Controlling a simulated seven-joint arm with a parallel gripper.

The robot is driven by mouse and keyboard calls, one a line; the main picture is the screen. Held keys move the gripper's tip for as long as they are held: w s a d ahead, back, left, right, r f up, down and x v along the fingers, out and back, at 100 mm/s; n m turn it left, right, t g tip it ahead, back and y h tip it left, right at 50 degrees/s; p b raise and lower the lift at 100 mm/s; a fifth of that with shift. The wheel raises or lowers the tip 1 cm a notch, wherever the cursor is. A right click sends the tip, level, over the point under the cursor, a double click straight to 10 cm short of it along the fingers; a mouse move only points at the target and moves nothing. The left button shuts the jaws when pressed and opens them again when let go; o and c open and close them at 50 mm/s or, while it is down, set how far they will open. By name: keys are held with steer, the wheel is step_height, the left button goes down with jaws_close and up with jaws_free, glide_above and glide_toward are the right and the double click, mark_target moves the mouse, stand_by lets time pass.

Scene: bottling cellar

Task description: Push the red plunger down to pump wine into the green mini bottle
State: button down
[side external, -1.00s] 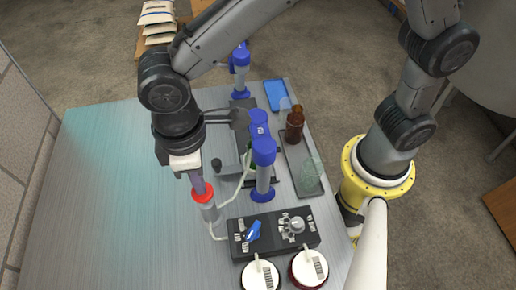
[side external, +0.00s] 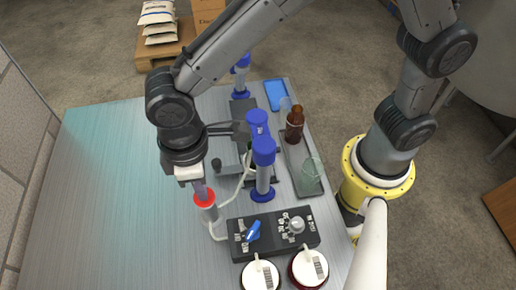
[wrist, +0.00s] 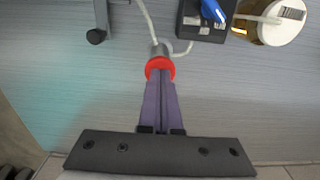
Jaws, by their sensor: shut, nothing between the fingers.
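The red plunger (side external: 204,198) tops a pale upright pump cylinder (side external: 210,213) left of the black control box. My gripper (side external: 201,188) is shut and empty, pointing down with its fingertips at the plunger's top. In the wrist view, the purple-grey fingers (wrist: 160,80) lie together and end over the red plunger (wrist: 160,66), appearing to touch it. A pale hose runs from the pump toward the blue-capped stand (side external: 263,155). I cannot make out the green mini bottle; the stand and my arm cover that area.
The control box (side external: 272,232) has a blue switch (side external: 252,231) and a knob. Two white-lidded jars (side external: 261,275) stand in front of it. A brown bottle (side external: 294,124) and a clear glass (side external: 312,171) stand at the right edge. The table's left side is clear.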

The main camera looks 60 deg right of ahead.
steer(key=shift+r, duration=1.8)
steer(key=shift+f, duration=1.75)
steer(key=shift+r, duration=1.75)
steer(key=shift+f, duration=0.45)
steer(key=shift+f, duration=0.35)
